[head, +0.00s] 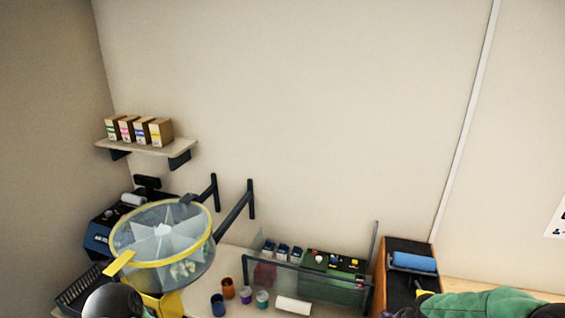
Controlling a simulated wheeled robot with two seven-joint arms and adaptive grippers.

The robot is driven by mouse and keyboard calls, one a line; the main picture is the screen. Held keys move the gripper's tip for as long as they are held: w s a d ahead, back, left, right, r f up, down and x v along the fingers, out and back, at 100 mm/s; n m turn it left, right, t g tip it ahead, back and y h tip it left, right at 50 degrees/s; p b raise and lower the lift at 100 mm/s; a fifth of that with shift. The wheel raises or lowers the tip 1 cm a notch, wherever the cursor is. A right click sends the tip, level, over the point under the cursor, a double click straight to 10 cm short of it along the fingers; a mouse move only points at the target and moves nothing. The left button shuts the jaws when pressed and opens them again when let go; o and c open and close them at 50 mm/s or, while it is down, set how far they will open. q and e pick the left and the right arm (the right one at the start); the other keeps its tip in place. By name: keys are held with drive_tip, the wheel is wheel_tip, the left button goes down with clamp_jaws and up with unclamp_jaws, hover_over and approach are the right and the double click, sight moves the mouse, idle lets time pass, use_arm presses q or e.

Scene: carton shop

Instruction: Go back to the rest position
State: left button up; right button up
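Neither gripper can be made out in the head view. A dark rounded shape at the bottom left edge and a green, purple and black shape at the bottom right edge may be parts of my arms, but I cannot tell. No fingertips show, and whether either gripper holds something is hidden. The view is tilted up, mostly at the bare wall (290,110).
A round clear divided container with a yellow rim (208,240) stands at lower left. A shelf (145,149) holds several small cartons (140,131). Cups (228,288), a white roll (293,305), a clear-fronted rack (322,283) and an orange-and-black unit (400,285) line the bench.

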drive_tip(key=s+a+f+m+g+y, duration=0.1)
drive_tip(key=s+a+f+m, duration=0.25)
drive_tip(key=a+f, duration=0.3)
drive_tip(key=s+a+f+m+y, duration=0.1)
drive_tip(key=s+a+f+m, duration=0.25)
drive_tip(key=a+f, duration=0.35)
drive_tip(key=s+a+f+m+g, duration=0.1)
drive_tip(key=s+a+f+m, duration=0.15)
drive_tip(key=s+a, duration=0.35)
drive_tip(key=s+a+f+m+g, duration=0.15)
drive_tip(key=s+a+m, duration=0.25)
drive_tip(key=s, duration=0.4)
wheel_tip(320, 180, down, 27)
drive_tip(key=b, duration=2.6)
drive_tip(key=shift+d+r+t+y, duration=0.2)
drive_tip(key=shift+d+t+y, duration=0.1)
drive_tip(key=shift+t+y, duration=0.1)
